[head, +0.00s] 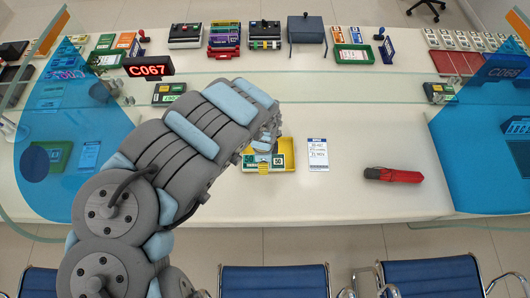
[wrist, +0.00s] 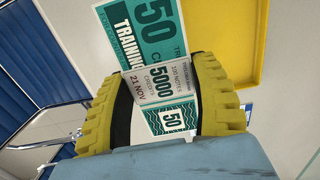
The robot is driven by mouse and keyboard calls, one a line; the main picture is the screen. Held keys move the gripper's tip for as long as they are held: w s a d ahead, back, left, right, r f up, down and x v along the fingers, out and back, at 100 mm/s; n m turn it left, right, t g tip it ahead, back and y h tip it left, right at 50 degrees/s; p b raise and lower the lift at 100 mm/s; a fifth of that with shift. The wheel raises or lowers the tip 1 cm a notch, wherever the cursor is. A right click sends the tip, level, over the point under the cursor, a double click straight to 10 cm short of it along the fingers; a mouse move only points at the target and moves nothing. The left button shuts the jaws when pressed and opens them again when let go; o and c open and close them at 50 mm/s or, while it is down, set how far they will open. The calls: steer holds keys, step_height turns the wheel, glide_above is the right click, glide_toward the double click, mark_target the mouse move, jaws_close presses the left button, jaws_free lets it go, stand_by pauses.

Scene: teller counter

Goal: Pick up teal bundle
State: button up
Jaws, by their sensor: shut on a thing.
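The teal bundle (wrist: 157,84) is a stack of teal and white "50" notes with a pale paper band reading "5000". In the wrist view my gripper (wrist: 165,98) has its ribbed yellow fingers closed on the two sides of the banded middle. In the head view the bundle (head: 278,161) shows beside my gripper (head: 263,166), over or in a yellow tray (head: 293,158). The tray (wrist: 241,42) also shows at the upper right of the wrist view. I cannot tell whether the bundle is clear of the tray. My arm hides part of both in the head view.
A white printed card (head: 318,155) lies right of the tray, and a red folded umbrella (head: 393,175) lies farther right. A glass screen crosses the counter behind, with blue panels (head: 480,150) at the sides. Blue chairs (head: 273,281) stand along the front.

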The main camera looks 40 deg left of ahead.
steer(key=s+d+r+p, duration=0.1)
steer(key=s+p, duration=0.1)
steer(key=p, duration=0.1)
steer(key=shift+r, duration=0.3)
steer(key=s+d+p, duration=0.1)
steer(key=p, duration=0.1)
steer(key=s+p, duration=0.1)
steer(key=p, duration=0.1)
steer(key=shift+s+d+r+p, duration=0.1)
steer(key=shift+d+r+p, duration=0.2)
steer(key=shift+d+p, duration=0.1)
